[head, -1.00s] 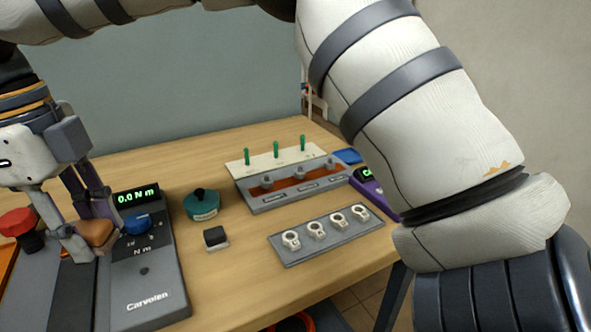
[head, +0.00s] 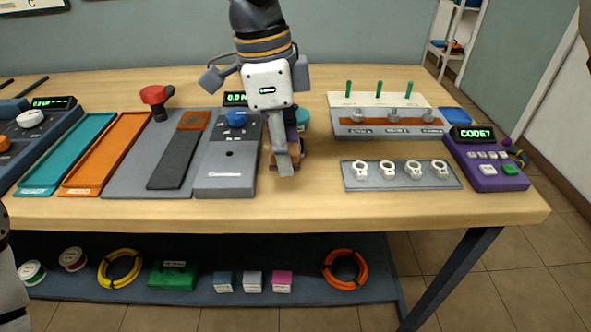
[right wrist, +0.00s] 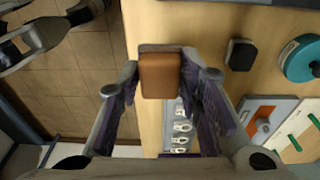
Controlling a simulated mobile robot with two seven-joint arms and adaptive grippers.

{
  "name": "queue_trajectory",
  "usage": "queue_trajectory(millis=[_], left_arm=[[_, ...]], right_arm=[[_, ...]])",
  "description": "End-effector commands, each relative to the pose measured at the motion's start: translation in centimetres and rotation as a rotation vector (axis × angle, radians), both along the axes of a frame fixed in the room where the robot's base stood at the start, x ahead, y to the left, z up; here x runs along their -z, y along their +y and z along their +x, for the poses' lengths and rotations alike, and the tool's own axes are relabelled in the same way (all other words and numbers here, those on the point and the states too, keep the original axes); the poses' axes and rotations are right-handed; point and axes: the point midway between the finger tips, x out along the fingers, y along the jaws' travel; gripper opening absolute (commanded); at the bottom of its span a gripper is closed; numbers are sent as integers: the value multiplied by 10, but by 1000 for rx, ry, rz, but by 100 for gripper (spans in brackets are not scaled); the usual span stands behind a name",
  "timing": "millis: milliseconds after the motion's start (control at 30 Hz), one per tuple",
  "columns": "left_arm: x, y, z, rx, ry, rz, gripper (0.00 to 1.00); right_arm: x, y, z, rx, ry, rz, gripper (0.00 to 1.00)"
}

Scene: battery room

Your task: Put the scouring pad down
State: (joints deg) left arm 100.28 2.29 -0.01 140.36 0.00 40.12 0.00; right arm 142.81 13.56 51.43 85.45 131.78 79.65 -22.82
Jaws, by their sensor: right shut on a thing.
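The scouring pad, a small brown block with a grey layer, is between the fingertips of my right gripper (head: 284,160). In the right wrist view the pad (right wrist: 160,76) shows clearly, with a finger on each side, and my right gripper (right wrist: 160,80) is shut on it. In the head view the pad (head: 295,158) is mostly hidden by the near finger. The gripper points down over the wooden table (head: 310,205), right of the grey torque tester (head: 226,180). Whether the pad touches the table cannot be told. My left gripper is not in view.
A black block (right wrist: 240,55) and a teal round tin (right wrist: 298,60) stand near the pad. A grey plate with white rings (head: 400,183), a rack with green pins (head: 390,128) and a purple code box (head: 487,170) are to the right. Bare wood shows along the front.

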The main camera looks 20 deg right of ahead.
Motion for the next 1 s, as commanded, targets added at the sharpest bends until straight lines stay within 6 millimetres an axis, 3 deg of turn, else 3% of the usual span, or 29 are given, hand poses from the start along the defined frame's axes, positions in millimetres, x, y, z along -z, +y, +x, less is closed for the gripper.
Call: queue_trajectory(millis=[100,300,467,967,1000], left_arm=[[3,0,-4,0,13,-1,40],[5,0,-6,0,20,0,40],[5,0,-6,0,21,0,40],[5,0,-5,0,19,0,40],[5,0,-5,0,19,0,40]], right_arm=[[22,-12,12,2,3,1,6],[38,-23,23,3,-1,1,6],[66,-22,22,0,-3,-1,6],[76,-22,22,2,-4,1,6],[76,-22,22,2,-4,1,39]])
